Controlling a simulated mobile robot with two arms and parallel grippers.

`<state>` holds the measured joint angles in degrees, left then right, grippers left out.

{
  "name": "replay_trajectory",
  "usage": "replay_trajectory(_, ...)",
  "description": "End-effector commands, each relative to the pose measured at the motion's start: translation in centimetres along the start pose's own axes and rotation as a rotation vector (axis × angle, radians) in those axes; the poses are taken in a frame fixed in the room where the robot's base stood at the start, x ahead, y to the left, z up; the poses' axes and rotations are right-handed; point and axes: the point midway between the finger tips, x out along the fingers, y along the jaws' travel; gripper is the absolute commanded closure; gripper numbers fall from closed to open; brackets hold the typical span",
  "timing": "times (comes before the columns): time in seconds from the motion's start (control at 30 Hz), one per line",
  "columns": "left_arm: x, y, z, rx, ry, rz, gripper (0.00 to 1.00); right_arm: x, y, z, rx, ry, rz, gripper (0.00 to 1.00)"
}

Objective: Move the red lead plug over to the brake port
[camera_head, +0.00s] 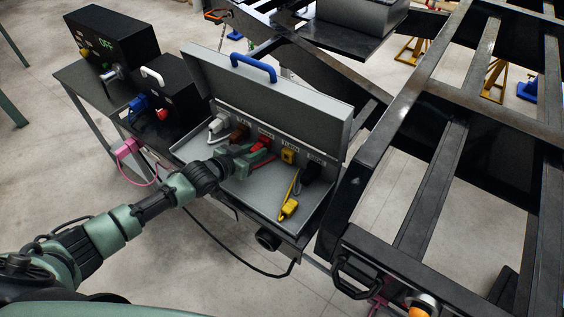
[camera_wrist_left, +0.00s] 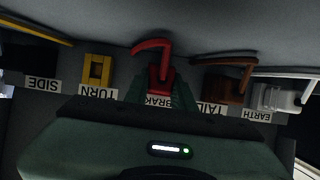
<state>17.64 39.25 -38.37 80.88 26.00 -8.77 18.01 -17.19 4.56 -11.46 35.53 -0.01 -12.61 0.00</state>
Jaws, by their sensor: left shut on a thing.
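My left gripper (camera_head: 257,156) reaches into the grey box and is shut on the red lead plug (camera_head: 260,145). In the left wrist view the red plug (camera_wrist_left: 160,77) sits between the green fingers, its red lead (camera_wrist_left: 150,45) bending away. The gripper is lined up with the BRAKE label (camera_wrist_left: 158,101), which the fingers partly cover. The brake port is hidden behind plug and fingers, so I cannot tell whether the plug is seated. My right gripper is not in view.
Beside it are the yellow TURN port (camera_wrist_left: 96,70), the brown plug (camera_wrist_left: 225,88) at TAIL and the white plug (camera_wrist_left: 275,97) at EARTH. A yellow plug (camera_head: 289,208) lies on the box floor. The raised lid (camera_head: 290,100) stands behind. A black trailer frame (camera_head: 350,190) borders the right.

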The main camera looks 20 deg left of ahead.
Motion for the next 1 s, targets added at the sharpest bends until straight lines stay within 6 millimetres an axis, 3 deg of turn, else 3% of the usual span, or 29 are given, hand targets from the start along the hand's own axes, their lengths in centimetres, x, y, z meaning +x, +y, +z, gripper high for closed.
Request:
replay_trajectory(0.33, 0.5, 0.0, -0.2, 0.000, 0.001, 0.000, 1.00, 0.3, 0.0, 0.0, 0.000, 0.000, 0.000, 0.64)
replay_trajectory(0.37, 0.5, 0.0, -0.2, 0.000, 0.001, 0.000, 0.67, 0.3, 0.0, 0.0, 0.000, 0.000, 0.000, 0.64)
replay_trajectory(0.43, 0.5, 0.0, -0.2, 0.000, 0.001, 0.000, 0.50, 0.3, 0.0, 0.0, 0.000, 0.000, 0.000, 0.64)
replay_trajectory(0.77, 0.3, 0.0, -0.2, 0.000, 0.000, 0.000, 0.50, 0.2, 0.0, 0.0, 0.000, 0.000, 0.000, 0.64)
replay_trajectory(1.0, -2.9, 0.0, 0.0, 0.001, -0.003, 0.000, 0.50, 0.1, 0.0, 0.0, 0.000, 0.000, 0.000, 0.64)
